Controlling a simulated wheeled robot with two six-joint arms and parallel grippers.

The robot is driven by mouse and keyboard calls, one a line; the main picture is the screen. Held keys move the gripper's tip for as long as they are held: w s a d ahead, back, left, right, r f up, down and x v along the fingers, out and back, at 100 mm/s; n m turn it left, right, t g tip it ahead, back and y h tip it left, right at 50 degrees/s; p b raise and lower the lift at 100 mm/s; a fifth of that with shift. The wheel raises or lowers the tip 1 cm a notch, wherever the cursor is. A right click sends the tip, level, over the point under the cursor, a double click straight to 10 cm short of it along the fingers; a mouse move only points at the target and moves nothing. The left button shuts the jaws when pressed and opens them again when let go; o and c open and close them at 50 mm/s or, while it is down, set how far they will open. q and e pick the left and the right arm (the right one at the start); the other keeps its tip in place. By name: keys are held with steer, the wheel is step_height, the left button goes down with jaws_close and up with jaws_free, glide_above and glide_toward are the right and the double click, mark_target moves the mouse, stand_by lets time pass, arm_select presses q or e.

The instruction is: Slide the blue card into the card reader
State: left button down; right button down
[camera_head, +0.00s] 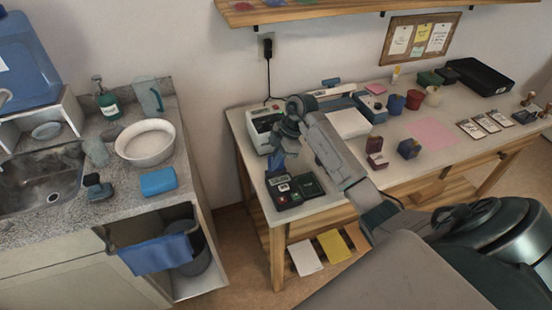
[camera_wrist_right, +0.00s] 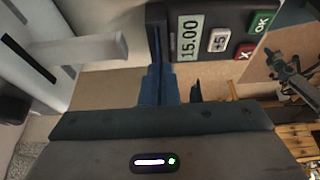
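The dark card reader (camera_head: 290,200) sits at the left front corner of the workbench. In the right wrist view the card reader (camera_wrist_right: 213,55) shows its "15.00" display and its +5, OK and X keys. My right gripper (camera_head: 277,165) points down just behind the reader. In its wrist view the right gripper (camera_wrist_right: 160,88) has its fingers close together on the blue card (camera_wrist_right: 156,35), seen nearly edge-on beside the reader's edge. I cannot tell whether the card touches the reader or its slot. My left gripper is not in view.
A white machine (camera_head: 262,126) stands behind the reader. A white block (camera_head: 348,123), several cups and small boxes stand farther right. My right arm crosses the bench's left part. A sink counter (camera_head: 90,215) is at left.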

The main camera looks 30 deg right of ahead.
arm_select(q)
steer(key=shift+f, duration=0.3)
arm_select(e)
steer(key=shift+f, duration=0.7)
steer(key=c, duration=1.6)
jaws_free()
